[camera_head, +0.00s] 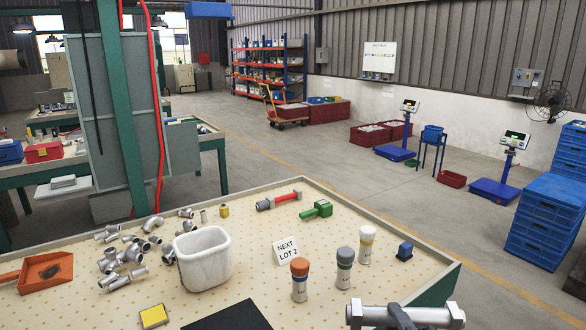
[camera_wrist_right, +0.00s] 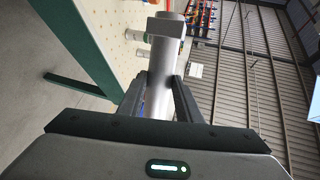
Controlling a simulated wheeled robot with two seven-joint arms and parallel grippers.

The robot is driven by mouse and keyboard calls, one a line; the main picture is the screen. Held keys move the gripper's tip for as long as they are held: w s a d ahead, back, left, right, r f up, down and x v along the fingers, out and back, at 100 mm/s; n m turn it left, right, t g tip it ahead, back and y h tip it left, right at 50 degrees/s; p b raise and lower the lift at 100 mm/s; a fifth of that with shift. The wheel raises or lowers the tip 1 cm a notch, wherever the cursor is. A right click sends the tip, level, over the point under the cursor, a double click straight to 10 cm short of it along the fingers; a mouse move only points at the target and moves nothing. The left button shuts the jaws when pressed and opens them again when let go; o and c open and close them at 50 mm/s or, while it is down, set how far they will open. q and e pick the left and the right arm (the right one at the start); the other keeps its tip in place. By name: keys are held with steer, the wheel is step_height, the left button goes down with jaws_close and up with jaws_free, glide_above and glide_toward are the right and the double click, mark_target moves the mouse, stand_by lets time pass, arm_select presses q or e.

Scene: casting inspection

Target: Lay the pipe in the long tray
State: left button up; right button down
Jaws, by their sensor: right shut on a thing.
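A grey metal pipe (camera_head: 437,316) with wider hexagonal ends is at the bottom right of the head view, by the table's front right corner. My right gripper (camera_head: 402,318) is shut on the pipe near its middle; the lower part of the gripper is cut off by the frame edge. The wrist view also shows the pipe (camera_wrist_right: 166,62) between the fingers of my right gripper (camera_wrist_right: 160,85), apparently clear of the table. I cannot make out a long tray in either view. My left gripper is not in view.
The pegboard-patterned table (camera_head: 330,215) holds a white bin (camera_head: 203,258), several pipe fittings (camera_head: 112,262), an orange scoop-like tray (camera_head: 46,271), a black flat piece (camera_head: 228,318), a "NEXT LOT 2" sign (camera_head: 286,250) and three capped bottles (camera_head: 344,268). A raised rim (camera_head: 385,222) edges it.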

steer(key=shift+a+r, duration=0.1)
steer(key=shift+r, duration=0.05)
stand_by(0.7)
steer(key=shift+a+r+n+y, duration=0.2)
steer(key=shift+a+n+y, duration=0.3)
steer(key=shift+y, duration=0.1)
steer(key=shift+a+r+n+y, duration=0.2)
steer(key=shift+a+n+y, duration=0.3)
steer(key=shift+y, duration=0.1)
steer(key=a+r+n+g+y, duration=0.2)
steer(key=a+n+g+y, duration=0.3)
steer(key=a+n+y, duration=0.1)
steer(key=a+r+n+g+y, duration=0.3)
steer(key=a+n+g+y, duration=0.2)
steer(key=a, duration=0.4)
steer(key=shift+r+n+g+y, duration=0.35)
steer(key=shift+n+y, duration=0.15)
steer(key=shift+n, duration=0.5)
steer(key=shift+s, duration=0.15)
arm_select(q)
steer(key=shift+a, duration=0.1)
